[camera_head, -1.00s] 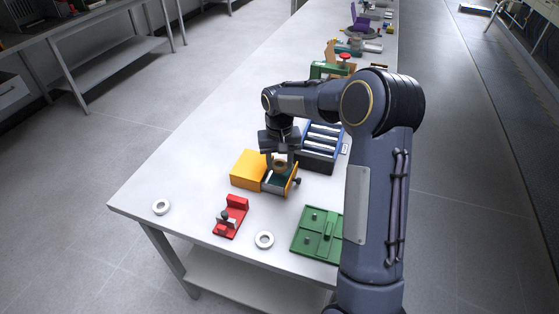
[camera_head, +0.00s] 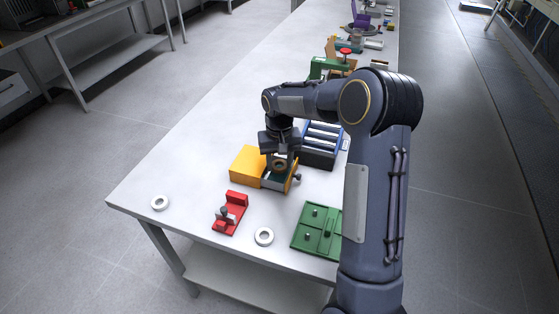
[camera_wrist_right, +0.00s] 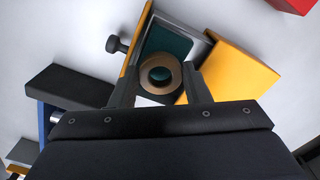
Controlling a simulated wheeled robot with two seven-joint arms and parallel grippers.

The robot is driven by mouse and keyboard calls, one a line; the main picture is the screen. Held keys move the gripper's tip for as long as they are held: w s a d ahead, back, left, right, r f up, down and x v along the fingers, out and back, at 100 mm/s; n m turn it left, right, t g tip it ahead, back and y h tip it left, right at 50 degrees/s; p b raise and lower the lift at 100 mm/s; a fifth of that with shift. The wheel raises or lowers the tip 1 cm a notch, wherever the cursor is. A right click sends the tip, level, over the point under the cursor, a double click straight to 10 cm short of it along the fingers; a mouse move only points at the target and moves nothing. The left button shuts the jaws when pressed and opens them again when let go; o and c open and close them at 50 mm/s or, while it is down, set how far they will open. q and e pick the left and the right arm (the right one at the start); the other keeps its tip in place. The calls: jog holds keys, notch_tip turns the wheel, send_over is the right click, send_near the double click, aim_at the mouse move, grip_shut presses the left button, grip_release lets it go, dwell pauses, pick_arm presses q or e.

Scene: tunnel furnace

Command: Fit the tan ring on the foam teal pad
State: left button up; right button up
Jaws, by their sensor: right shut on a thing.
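The tan ring (camera_head: 280,166) is between the fingers of my right gripper (camera_head: 279,160), which is shut on it. The ring (camera_wrist_right: 147,76) also shows in the right wrist view, between the two fingers. The foam teal pad (camera_wrist_right: 178,44) lies in the open grey drawer of the yellow box (camera_head: 247,166). The ring is over the pad and overlaps one end of it; teal shows around the ring's dark centre. I cannot tell whether the ring touches the pad. My left gripper is not in view.
A red fixture (camera_head: 233,212), two white rings (camera_head: 264,237) (camera_head: 160,202) and a green plate (camera_head: 314,238) are in front of the drawer. A blue-and-black rack (camera_head: 321,157) stands close behind it. The table's left side is clear.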

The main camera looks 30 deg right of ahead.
jog(key=shift+f, duration=0.1)
jog(key=o, duration=1)
jog(key=shift+c, duration=0.8)
jog(key=shift+o, duration=0.2)
